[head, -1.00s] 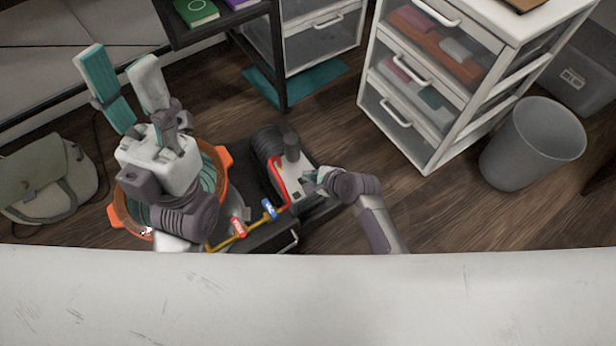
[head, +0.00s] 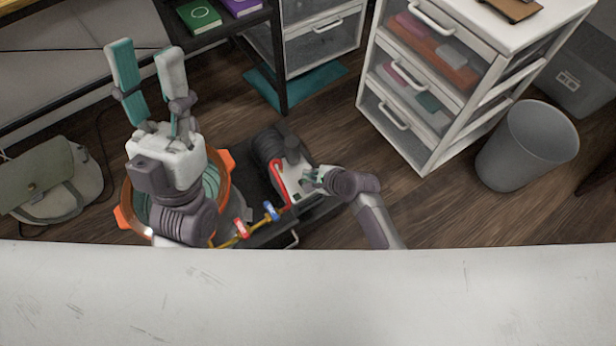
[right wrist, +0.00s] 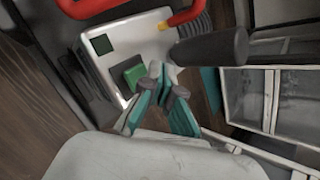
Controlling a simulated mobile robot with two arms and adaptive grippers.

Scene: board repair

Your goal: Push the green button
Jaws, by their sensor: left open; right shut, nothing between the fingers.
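The green button (right wrist: 135,76) is a square block on a white panel (right wrist: 130,48) in the right wrist view. My right gripper (right wrist: 158,72) is shut and empty, with its fingertips at the right edge of the button; I cannot tell whether they touch it. In the head view my right gripper (head: 309,178) is over the right side of the white-topped machine (head: 290,165), and the button is too small to make out. My left gripper (head: 146,55) is open and empty, pointing up at the left, above an orange bucket.
A red pipe (head: 277,180) runs along the machine, with red and blue valve handles below. The orange bucket (head: 226,160), a white drawer unit (head: 436,140) and a grey bin (head: 525,150) stand around.

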